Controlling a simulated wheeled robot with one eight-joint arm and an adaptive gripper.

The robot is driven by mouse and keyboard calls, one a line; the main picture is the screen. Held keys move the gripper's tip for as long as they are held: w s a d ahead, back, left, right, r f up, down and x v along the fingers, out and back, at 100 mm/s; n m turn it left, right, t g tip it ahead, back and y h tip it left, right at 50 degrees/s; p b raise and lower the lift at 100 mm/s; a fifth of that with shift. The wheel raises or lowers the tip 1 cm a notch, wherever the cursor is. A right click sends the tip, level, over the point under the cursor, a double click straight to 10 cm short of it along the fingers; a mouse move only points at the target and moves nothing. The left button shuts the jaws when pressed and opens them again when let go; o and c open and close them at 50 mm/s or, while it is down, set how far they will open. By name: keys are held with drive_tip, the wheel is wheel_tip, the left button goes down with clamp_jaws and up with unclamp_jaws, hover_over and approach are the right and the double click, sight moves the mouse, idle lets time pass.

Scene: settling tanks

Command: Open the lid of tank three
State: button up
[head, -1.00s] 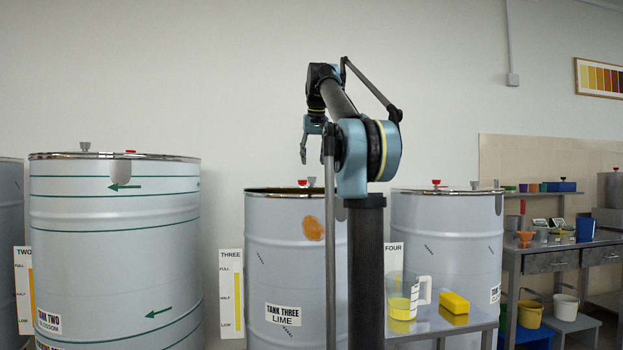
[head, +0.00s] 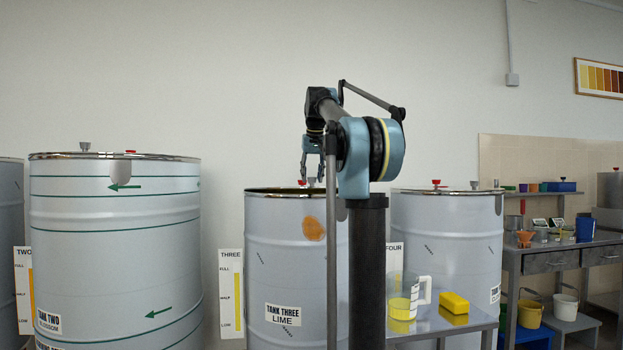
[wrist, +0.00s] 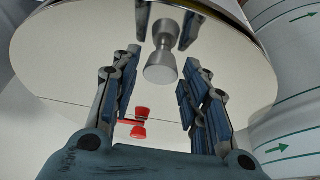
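Tank three (head: 285,255) is a pale grey drum labelled "TANK THREE LIME", with an orange stain on its side. Its shiny lid (wrist: 75,65) lies flat and shut on top. A grey metal knob (wrist: 160,68) stands on the lid, and a red knob (wrist: 139,132) sits beyond a thin line across it. My gripper (head: 313,168) is just above the lid, pointing down. In the wrist view its fingers (wrist: 163,58) are apart on either side of the grey knob, with gaps showing. The lid mirrors the fingers and knobs.
Tank two (head: 115,250) stands to the left and tank four (head: 445,235) to the right. A level gauge (head: 231,290) is beside tank three. A small table (head: 470,322) holds a jug (head: 402,308) and a yellow block (head: 454,303).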

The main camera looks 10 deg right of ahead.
clamp_jaws()
drive_tip(key=shift+w+r, duration=0.1)
drive_tip(key=shift+r, duration=0.15)
idle(0.3)
